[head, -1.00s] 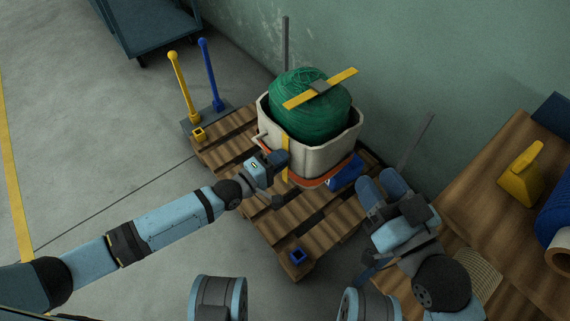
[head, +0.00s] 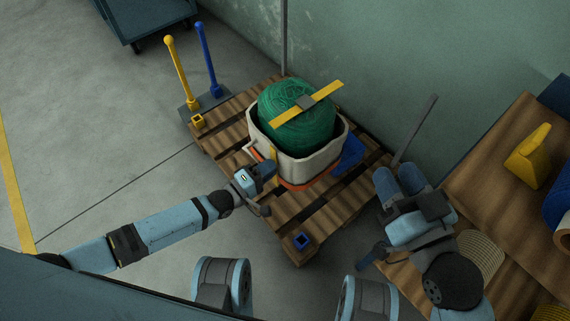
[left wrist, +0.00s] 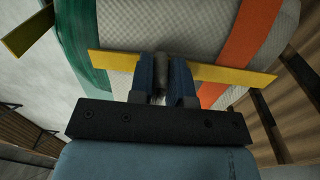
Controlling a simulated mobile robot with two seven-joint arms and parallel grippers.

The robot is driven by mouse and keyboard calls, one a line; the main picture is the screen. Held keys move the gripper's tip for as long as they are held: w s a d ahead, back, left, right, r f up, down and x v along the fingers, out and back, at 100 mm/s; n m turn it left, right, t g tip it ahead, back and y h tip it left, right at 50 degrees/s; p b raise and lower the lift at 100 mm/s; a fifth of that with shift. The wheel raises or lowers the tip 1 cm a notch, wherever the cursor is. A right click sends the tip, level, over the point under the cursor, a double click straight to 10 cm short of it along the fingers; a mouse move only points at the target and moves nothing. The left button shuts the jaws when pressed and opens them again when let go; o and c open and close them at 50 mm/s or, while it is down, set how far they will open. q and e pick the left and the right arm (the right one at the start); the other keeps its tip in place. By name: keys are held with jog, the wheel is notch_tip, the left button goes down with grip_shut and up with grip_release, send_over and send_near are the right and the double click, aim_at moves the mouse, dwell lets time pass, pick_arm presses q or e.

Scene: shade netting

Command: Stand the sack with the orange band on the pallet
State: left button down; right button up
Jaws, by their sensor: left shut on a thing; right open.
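The pale sack (head: 312,168) has an orange band (head: 297,186) near its bottom and a green net roll (head: 290,125) in its top. It is upright over the wooden pallet (head: 268,206); I cannot tell whether its base touches the boards. My left gripper (head: 271,170) is at its near-left side, shut on the middle of the yellow strip (left wrist: 112,62). The left wrist view also shows the orange band (left wrist: 240,50) and pale cloth (left wrist: 150,25) close up. My right gripper (head: 398,180) is open and empty, right of the pallet.
A yellow post (head: 176,75) and a blue post (head: 206,58) stand at the pallet's far-left side. The wall is close behind.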

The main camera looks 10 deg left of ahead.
aim_at(278, 176)
pick_arm(q)
notch_tip(278, 176, down, 8)
jog(key=b, duration=0.3)
jog(key=shift+w+b, duration=0.1)
jog(key=shift+b, duration=0.2)
notch_tip(278, 176, down, 11)
jog(key=b, duration=0.5)
jog(key=shift+f+b, duration=0.15)
jog(key=shift+b, duration=0.15)
jog(key=c, duration=1.1)
grip_release()
jog(key=shift+f, duration=0.15)
pick_arm(e)
jog(key=w+f+n, duration=0.1)
jog(key=w+d+f+n, duration=0.1)
jog(key=n, duration=0.1)
jog(key=w+f+n, duration=0.1)
jog(key=f, duration=0.1)
jog(key=shift+d+n+y, duration=0.3)
jog(key=shift+n+y, duration=0.1)
jog(key=shift+f, duration=0.1)
